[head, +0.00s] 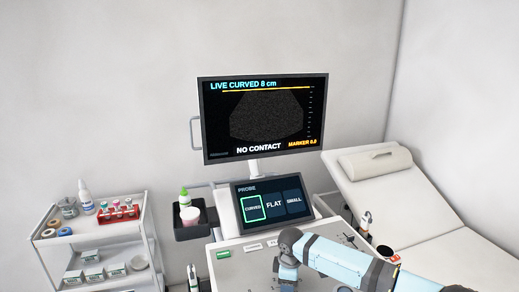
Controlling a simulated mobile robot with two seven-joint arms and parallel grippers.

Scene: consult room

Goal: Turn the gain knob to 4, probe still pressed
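The ultrasound monitor (264,117) reads "LIVE CURVED 8 cm", "NO CONTACT" and a small marker value. Its picture is grey speckle. The touch panel (272,204) below shows CURVED outlined in green, beside FLAT and SMALL. The control deck (245,262) lies under it, partly covered by my light-blue right arm, which comes in from the right and bends down at the lower edge. I cannot make out the gain knob. A white probe-like handle (366,221) stands at the deck's right side. No probe in a gripper shows. Neither gripper is in view.
A white trolley (110,232) with bottles, tubes and boxes stands left. A couch (425,215) with a bolster (376,163) is at right.

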